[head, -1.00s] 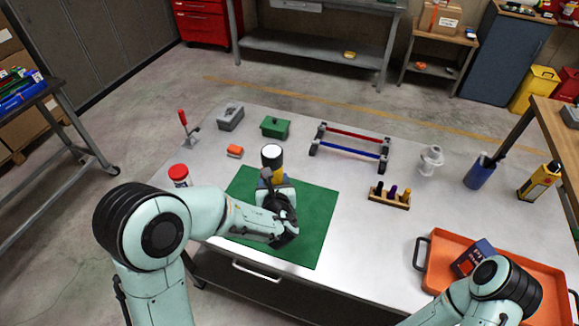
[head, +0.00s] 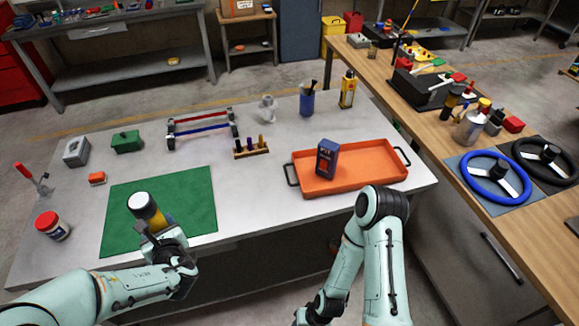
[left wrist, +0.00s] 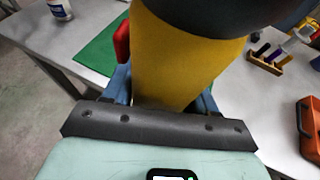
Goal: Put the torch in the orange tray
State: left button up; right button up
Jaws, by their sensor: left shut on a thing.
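The torch (head: 142,205) has a yellow body, a black head and a white lens end facing up. My left gripper (head: 158,226) is shut on its yellow body and holds it over the green mat's front part. In the left wrist view the torch (left wrist: 180,65) stands between the blue fingers (left wrist: 165,88), its head cut off by the top edge. The orange tray (head: 365,180) lies on the grey table to the right, apart from the torch; it also shows in the left wrist view (left wrist: 311,125). My right gripper is mostly cut off at the bottom edge.
A dark blue box (head: 327,158) stands in the tray's left part; its right part is clear. A wooden holder (head: 251,150) with several pegs and a red-and-blue rail frame (head: 200,126) stand behind. A red-lidded jar (head: 52,226) is left of the green mat (head: 190,205).

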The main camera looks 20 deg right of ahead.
aim_at(367, 160)
jog(key=z, duration=1.3)
jog(key=i+l+z, duration=0.2)
jog(key=i, duration=0.3)
jog(key=i+l+z, duration=0.25)
jog(key=i, duration=0.25)
jog(key=i+l, duration=0.15)
jog(key=i, duration=0.25)
